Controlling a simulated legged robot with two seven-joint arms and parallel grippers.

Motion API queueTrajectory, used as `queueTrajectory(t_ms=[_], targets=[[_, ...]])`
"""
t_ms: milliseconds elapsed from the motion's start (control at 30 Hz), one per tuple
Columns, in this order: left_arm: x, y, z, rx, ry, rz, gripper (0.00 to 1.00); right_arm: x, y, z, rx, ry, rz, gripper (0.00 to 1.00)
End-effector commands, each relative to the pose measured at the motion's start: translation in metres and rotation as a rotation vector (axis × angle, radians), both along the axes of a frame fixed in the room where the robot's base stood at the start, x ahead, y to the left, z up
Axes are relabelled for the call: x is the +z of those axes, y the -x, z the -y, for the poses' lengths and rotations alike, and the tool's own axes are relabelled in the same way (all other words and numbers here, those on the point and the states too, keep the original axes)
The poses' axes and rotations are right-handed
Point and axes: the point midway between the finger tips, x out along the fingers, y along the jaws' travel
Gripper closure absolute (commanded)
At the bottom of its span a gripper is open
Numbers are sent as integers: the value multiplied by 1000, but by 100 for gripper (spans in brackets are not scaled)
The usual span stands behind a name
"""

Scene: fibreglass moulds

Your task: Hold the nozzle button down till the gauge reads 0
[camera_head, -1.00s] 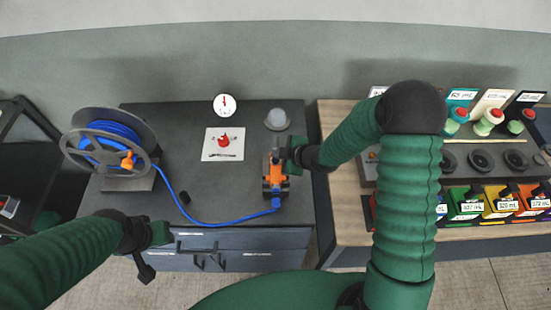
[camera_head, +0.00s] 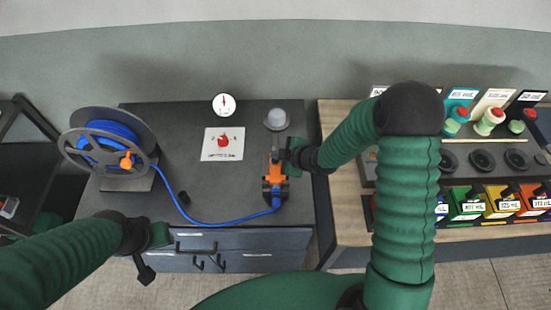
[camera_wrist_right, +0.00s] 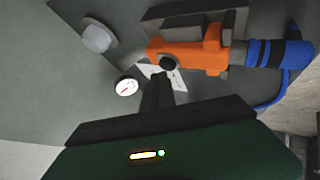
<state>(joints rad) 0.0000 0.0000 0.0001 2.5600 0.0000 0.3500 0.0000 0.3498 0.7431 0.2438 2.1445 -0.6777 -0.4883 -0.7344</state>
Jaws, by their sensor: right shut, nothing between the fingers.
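The orange nozzle (camera_head: 274,178) stands in a dark holder at the right of the grey worktop, with the blue hose at its near end. In the right wrist view the nozzle (camera_wrist_right: 205,55) lies across the top, with a dark round button (camera_wrist_right: 168,62) on its side. My right gripper (camera_head: 289,156) is shut and empty beside the nozzle; its fingertips (camera_wrist_right: 157,78) are close to the button, but contact cannot be told. The white round gauge (camera_head: 224,104) has a red needle pointing roughly up; its numbers are too small to read. My left gripper (camera_head: 160,235) is by the drawers; its jaws are unclear.
A hose reel (camera_head: 110,150) stands at the left, its blue hose (camera_head: 215,221) crossing the worktop. A white plate with a red part (camera_head: 222,144) and a grey dome (camera_head: 276,119) lie behind. A wooden bench (camera_head: 345,215) with bottles and bins is at the right.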

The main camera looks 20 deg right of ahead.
Motion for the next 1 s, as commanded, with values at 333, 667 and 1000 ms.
queueTrajectory(t_ms=[333,667,1000], targets=[[-4,0,0,0,0,0,64,-5,0,0,0,0,0,100],[-8,0,0,0,0,0,64,-9,0,0,1,0,-1,100],[-7,0,0,0,0,0,64,-9,0,0,0,1,-1,100]])
